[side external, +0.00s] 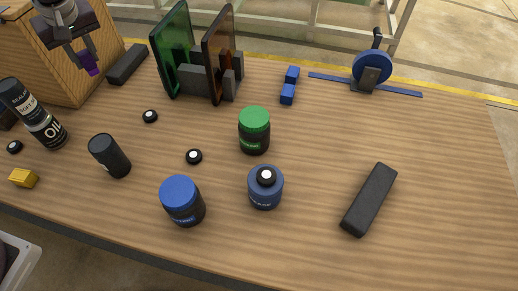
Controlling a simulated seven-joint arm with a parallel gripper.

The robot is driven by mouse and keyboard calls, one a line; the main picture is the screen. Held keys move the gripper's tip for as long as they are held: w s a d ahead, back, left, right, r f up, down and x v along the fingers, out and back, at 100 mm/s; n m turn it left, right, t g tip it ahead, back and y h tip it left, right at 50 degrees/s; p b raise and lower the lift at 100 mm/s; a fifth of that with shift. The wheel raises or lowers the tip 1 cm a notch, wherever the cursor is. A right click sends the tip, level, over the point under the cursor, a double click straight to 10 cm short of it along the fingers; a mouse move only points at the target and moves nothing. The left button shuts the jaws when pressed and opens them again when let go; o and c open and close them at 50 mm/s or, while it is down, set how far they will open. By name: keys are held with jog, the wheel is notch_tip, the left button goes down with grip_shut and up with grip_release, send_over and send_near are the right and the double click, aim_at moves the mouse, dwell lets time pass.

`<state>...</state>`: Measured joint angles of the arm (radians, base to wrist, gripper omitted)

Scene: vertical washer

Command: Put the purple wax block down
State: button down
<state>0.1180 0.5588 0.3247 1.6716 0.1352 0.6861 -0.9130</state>
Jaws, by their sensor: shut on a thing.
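The purple wax block (91,67) shows small and dark at the upper left of the side external view. My gripper (87,56) points down and is shut on the purple block. The block hangs below my fingers, in front of the wooden box (102,60) in the picture. Its lower end appears clear of the table, but its exact height is hard to tell. My fingers hide its upper part.
A black bar (128,64) lies right of the wooden box, near green and amber panels (172,50) in a grey stand. Bottles and jars (183,201) stand left and centre, with a yellow block (24,178) at left. The right tabletop is mostly clear around another black bar (369,200).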

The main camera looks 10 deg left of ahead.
jog(key=s+d+r+m+t+h, duration=0.2)
jog(key=d+r+m, duration=0.3)
jog(key=d+m, duration=0.25)
jog(key=w+d+f+m+h, duration=0.1)
jog(key=w+d+f+m, duration=0.15)
jog(key=d, duration=0.55)
jog(key=w+d+f+m+h, duration=0.1)
jog(key=w+d+m, duration=0.15)
jog(key=d, duration=0.55)
jog(key=w+d+f+m+h, duration=0.1)
jog(key=w+d+f, duration=0.15)
jog(key=d, duration=0.55)
jog(key=s+d+f+m+h, duration=0.1)
jog(key=s+d+f+m, duration=0.1)
jog(key=d, duration=0.5)
jog(key=s+d+f+m+g, duration=0.1)
jog(key=s+d+f+m, duration=0.15)
jog(key=d, duration=0.55)
jog(key=s+d+f+m+h, duration=0.1)
jog(key=s+d+f+m, duration=0.15)
jog(key=d, duration=0.45)
jog(key=shift+n, duration=0.25)
jog(key=f, duration=1)
jog(key=shift+w+d, duration=0.15)
jog(key=shift+w, duration=0.2)
jog(key=shift+f, duration=0.1)
